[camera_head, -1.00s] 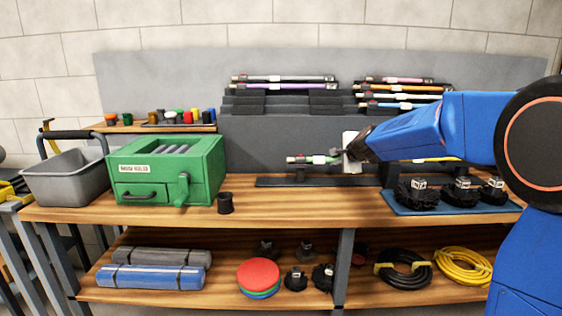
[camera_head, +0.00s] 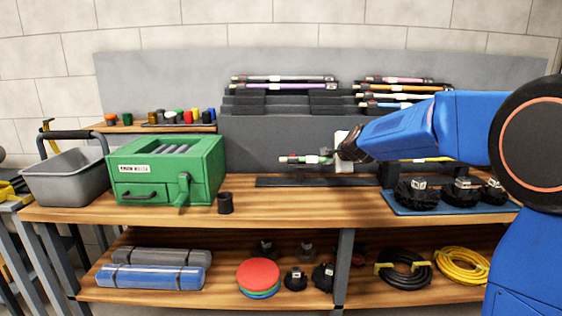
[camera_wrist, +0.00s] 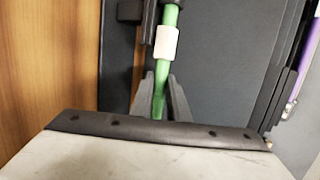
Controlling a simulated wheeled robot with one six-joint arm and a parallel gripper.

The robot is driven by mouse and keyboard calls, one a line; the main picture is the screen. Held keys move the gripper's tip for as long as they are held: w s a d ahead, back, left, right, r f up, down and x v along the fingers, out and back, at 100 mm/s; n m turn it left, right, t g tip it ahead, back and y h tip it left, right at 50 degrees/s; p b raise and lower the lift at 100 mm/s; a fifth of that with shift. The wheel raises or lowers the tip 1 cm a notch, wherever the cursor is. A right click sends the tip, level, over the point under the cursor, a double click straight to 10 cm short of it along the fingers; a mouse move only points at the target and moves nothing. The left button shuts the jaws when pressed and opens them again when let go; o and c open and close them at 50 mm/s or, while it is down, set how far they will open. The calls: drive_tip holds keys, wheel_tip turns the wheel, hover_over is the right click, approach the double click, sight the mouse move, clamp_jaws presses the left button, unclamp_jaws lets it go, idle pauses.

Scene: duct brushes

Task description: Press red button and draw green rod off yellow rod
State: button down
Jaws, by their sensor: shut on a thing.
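The green rod (camera_head: 324,159) lies level in front of the dark rack, its pale-banded left end pointing left. In the wrist view the green rod (camera_wrist: 160,98) runs up between my dark fingers, with a white band (camera_wrist: 166,42) and a dark fitting beyond them. My gripper (camera_head: 336,156) is shut on the green rod; its fingers also show in the wrist view (camera_wrist: 160,100). A short stretch of the yellow rod (camera_head: 436,159) shows right of my gripper, below my arm. The joint between the rods is hidden, and I cannot make out the red button clearly.
A black base strip (camera_head: 312,182) lies below the green rod. Other rods rest on the stepped rack (camera_head: 270,104) behind. Black brushes stand on a blue mat (camera_head: 400,207) at right. A green box (camera_head: 165,170) with a crank and a black cup (camera_head: 225,203) stand left.

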wheel_tip(320, 180, up, 8)
drive_tip(key=a, duration=0.1)
drive_tip(key=shift+a, duration=0.25)
idle(0.7)
